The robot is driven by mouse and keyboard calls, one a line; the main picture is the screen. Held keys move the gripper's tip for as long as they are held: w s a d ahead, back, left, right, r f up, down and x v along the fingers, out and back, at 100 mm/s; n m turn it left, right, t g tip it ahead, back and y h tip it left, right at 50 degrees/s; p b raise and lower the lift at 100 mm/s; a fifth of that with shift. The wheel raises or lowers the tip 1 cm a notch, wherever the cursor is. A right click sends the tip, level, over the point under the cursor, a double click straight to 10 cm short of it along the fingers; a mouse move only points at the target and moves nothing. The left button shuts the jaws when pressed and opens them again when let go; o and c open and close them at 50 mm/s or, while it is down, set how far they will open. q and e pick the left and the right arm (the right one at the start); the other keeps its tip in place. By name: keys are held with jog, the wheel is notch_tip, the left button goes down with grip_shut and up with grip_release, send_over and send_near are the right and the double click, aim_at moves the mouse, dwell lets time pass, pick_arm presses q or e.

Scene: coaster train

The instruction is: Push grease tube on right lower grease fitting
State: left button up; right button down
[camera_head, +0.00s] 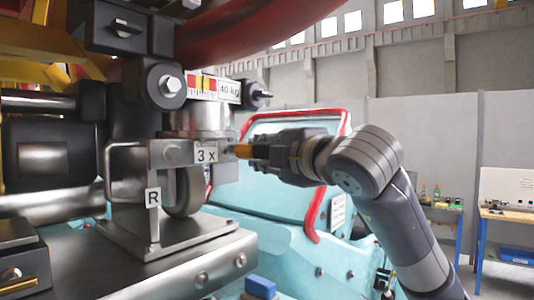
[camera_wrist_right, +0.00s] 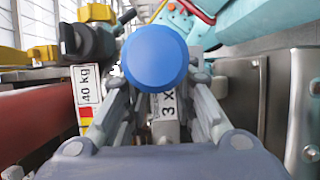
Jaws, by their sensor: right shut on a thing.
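My right gripper (camera_head: 250,151) reaches in from the right and is shut on the grease tube. An orange-brown part of the tube (camera_head: 242,151) shows at the fingertips, close beside the "3 x" label (camera_head: 206,155). In the right wrist view the tube's round blue end (camera_wrist_right: 155,57) sits between the fingers and faces the camera. The "3 X" label (camera_wrist_right: 164,119) shows behind it. The right lower grease fitting is hidden by the tube and gripper, so I cannot tell whether the tube touches it. My left gripper is not in view.
A black knob (camera_head: 258,95) juts out by the "40 kg" label (camera_head: 229,91), just above my gripper. A wheel bracket marked "R" (camera_head: 153,198) stands below. A turquoise car (camera_head: 275,170) with red trim is behind. Workbenches (camera_head: 505,214) stand far right.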

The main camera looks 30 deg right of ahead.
jog(key=shift+r, duration=0.15)
dwell(0.3)
jog(key=shift+s+b, duration=0.1)
jog(key=shift+b, duration=0.35)
dwell(0.6)
dwell(1.1)
jog(key=shift+b, duration=0.4)
dwell(0.6)
dwell(1.0)
jog(key=shift+b, duration=0.4)
jog(key=shift+d, duration=0.1)
dwell(0.7)
jog(key=s+d+b, duration=0.2)
jog(key=s, duration=0.4)
jog(key=shift+s+d+b, duration=0.25)
jog(key=shift+d+b, duration=0.05)
jog(key=shift+b, duration=0.1)
dwell(0.3)
